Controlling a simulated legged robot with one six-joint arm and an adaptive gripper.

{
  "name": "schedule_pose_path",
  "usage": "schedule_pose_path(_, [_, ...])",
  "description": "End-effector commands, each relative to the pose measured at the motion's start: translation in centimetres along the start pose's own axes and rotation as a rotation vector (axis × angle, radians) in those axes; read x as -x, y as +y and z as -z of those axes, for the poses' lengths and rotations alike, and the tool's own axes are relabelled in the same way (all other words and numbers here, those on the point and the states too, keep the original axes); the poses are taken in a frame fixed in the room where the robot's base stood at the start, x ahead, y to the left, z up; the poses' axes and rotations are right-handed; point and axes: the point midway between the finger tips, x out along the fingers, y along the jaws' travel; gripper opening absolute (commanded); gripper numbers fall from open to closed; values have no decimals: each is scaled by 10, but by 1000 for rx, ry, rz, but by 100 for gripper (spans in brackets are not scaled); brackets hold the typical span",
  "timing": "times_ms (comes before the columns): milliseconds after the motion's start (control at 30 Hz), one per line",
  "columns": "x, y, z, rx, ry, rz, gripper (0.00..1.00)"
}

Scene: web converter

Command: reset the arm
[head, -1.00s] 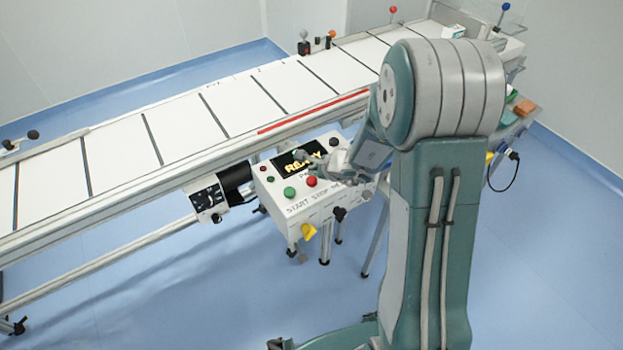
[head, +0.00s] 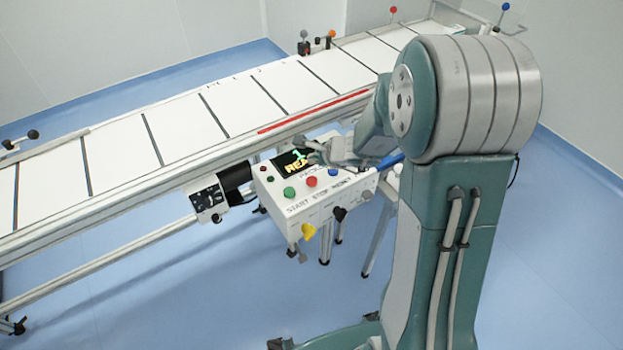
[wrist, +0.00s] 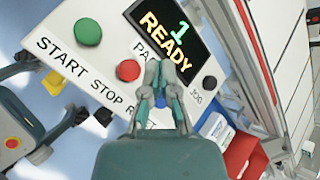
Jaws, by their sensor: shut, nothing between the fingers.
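My gripper (head: 312,153) is shut and empty. In the head view it is in front of the right end of the display on the white control box (head: 298,210). In the wrist view its closed fingertips (wrist: 160,66) point at the panel, between the red button and a dark button marked JOG (wrist: 209,83). The display (wrist: 169,31) reads "1 READY". The green button (head: 290,192), red button (head: 311,181) and blue button (head: 333,170) show uncovered in the head view. In the wrist view the fingers partly hide the blue button. Contact with the box cannot be told.
A conveyor with white panels (head: 180,127) runs behind the box, with a red strip (head: 311,111) along its near edge. A yellow knob (head: 308,231) and a black knob (head: 340,214) project from the box front. The blue floor at front left is open.

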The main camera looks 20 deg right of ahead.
Motion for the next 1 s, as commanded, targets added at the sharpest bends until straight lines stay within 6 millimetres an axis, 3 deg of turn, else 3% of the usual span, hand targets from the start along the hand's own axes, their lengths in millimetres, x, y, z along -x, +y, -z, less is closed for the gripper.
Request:
schedule_pose_path(333, [0, 0, 0, 1, 0, 0, 0])
schedule_pose_path(467, [12, -1, -14, 76, -23, -5, 0])
schedule_pose_path(700, [77, 14, -79, 510, -116, -59, 0])
schedule_pose_path(833, [114, 32, -102, 761, -139, -103, 0])
schedule_pose_path(1000, [162, 60, -117, 1083, -132, -170, 0])
